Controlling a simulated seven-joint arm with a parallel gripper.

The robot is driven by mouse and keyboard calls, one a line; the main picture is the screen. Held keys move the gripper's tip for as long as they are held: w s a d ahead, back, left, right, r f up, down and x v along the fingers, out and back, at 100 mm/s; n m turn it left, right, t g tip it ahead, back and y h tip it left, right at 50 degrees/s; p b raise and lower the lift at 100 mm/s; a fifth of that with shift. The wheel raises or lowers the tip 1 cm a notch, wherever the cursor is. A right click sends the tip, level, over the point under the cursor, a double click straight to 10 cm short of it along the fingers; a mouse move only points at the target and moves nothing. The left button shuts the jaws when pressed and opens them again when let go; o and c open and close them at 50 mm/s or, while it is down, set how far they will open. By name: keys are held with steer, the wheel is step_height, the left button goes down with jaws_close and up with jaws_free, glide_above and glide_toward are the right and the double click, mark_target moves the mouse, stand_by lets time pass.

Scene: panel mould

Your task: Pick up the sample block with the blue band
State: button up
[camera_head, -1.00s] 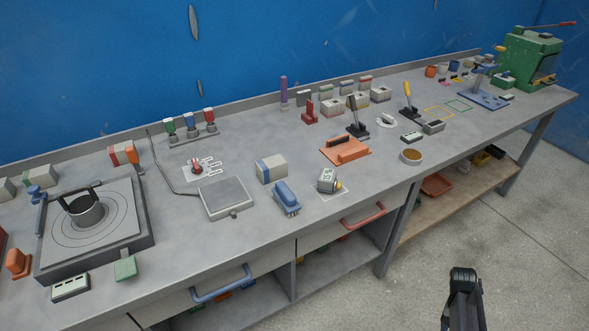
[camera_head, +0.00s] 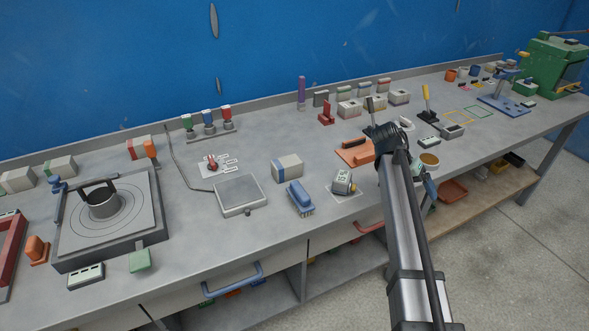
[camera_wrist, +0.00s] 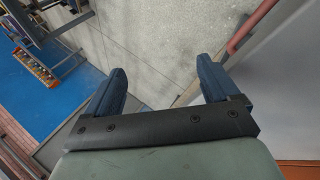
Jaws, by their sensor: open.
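The sample block with the blue band (camera_head: 290,167) is a pale block lying on the bench, with the band around its left end. It is behind the blue brush and right of the scale. It does not show in the wrist view. My gripper (camera_wrist: 161,68) is open and empty in the wrist view, its two blue-grey fingers apart over floor. In the head view my arm rises at the bench's front edge, well right of the block, and mostly hides the gripper.
The blue brush (camera_head: 299,197) stands close in front of the block. The scale (camera_head: 241,194) is at its left, a small grey device (camera_head: 343,182) at its right front. An orange tool (camera_head: 355,152) lies between block and arm.

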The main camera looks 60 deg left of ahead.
steer(key=shift+m+y, duration=0.4)
steer(key=shift+y, duration=0.1)
steer(key=s+a+r, duration=0.1)
steer(key=a, duration=0.1)
steer(key=s+a+r, duration=0.1)
steer(key=a+r, duration=0.1)
steer(key=s+a+r, duration=0.1)
steer(key=s+a, duration=0.1)
steer(key=a, duration=0.1)
steer(key=shift+s+r, duration=0.1)
steer(key=shift+r, duration=0.15)
steer(key=s+a+r+m+g+y, duration=0.2)
steer(key=s+a+r, duration=0.2)
steer(key=s+a, duration=0.7)
step_height(320, 180, up, 5)
steer(key=m+g+y, duration=0.2)
steer(key=m+g, duration=0.1)
glide_above(287, 161)
step_height(287, 161, down, 13)
steer(key=shift+f, duration=0.1)
steer(key=shift+c, duration=0.4)
steer(key=c, duration=1.2)
